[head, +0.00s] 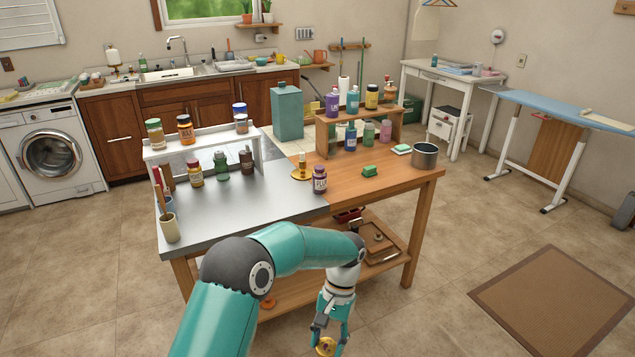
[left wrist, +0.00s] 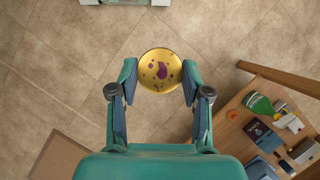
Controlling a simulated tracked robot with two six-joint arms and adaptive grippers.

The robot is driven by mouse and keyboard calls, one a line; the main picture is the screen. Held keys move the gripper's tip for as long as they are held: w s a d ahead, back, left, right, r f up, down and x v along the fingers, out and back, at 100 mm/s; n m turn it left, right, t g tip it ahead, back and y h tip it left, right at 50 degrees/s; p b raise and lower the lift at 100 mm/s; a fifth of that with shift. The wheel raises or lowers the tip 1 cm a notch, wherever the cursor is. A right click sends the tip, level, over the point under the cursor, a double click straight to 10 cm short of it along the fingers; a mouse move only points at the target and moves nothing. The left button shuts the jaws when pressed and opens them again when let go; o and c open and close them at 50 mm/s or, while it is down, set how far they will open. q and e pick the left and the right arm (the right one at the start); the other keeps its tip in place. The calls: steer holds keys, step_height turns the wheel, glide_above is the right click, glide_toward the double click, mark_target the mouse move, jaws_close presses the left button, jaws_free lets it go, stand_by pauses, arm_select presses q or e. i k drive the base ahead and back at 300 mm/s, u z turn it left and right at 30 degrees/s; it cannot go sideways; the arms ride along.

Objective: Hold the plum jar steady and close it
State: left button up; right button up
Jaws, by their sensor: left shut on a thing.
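The plum jar (head: 320,179), a small dark purple jar with a pale label, stands upright near the front of the table, close to where the metal and wood tops meet. Its top is too small to tell clearly. My left gripper (head: 328,337) hangs low in front of the table, well away from the jar. It is shut on a round gold lid (head: 325,347). In the left wrist view the lid (left wrist: 160,70) shows purple stains and sits between the two fingertips, above the floor. My right gripper is not in view.
Bottle racks stand farther back. The lower shelf (head: 290,292) carries a tray (head: 383,248). The metal top before the left rack is mostly clear.

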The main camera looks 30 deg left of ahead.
mark_target(319, 173)
steer(key=u, duration=1)
steer(key=i, duration=1.05)
steer(key=u, duration=0.15)
